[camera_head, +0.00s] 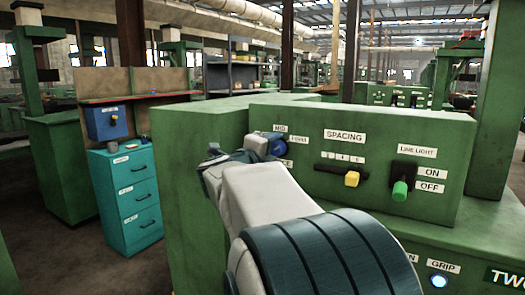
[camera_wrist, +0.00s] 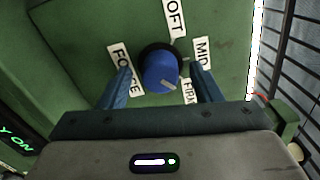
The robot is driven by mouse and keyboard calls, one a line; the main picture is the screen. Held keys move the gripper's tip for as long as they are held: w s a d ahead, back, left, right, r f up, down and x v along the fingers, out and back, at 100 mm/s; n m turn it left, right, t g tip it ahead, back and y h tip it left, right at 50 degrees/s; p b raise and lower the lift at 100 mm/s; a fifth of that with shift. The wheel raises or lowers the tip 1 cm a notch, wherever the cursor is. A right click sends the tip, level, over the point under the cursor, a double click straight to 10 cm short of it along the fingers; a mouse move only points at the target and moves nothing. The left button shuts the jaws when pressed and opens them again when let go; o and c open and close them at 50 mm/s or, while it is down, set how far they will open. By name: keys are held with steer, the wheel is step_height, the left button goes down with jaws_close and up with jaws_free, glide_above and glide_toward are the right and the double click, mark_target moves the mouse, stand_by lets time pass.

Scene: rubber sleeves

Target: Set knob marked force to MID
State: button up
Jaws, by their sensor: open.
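The blue force knob (camera_wrist: 161,72) sits on the green panel in the wrist view. A pale pointer line on its face points to the lower right, toward the FIRM label (camera_wrist: 188,92). The MID label (camera_wrist: 202,51) is to the upper right, the SOFT label (camera_wrist: 175,16) is above, partly cut off, and the FORCE label (camera_wrist: 124,68) is at left. My gripper (camera_wrist: 160,76) is open, with one finger on each side of the knob; contact cannot be told. In the head view the knob (camera_head: 277,145) shows just beyond my gripper, partly hidden by it.
To the right on the panel are a yellow SPACING slider (camera_head: 352,179) and a green-tipped LINE LIGHT switch (camera_head: 400,190). A lit button (camera_head: 439,281) is below. A teal drawer cabinet (camera_head: 127,195) stands at left. The panel edge runs close to the knob.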

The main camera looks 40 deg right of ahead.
steer(key=c, duration=1)
steer(key=shift+p, duration=0.3)
steer(key=n+p, duration=0.4)
steer(key=shift+r+n, duration=0.2)
steer(key=shift+n, duration=0.2)
steer(key=n+p, duration=0.3)
steer(key=n, duration=0.1)
steer(key=shift+f+n, duration=0.15)
steer(key=shift+n, duration=0.25)
steer(key=shift+p, duration=0.35)
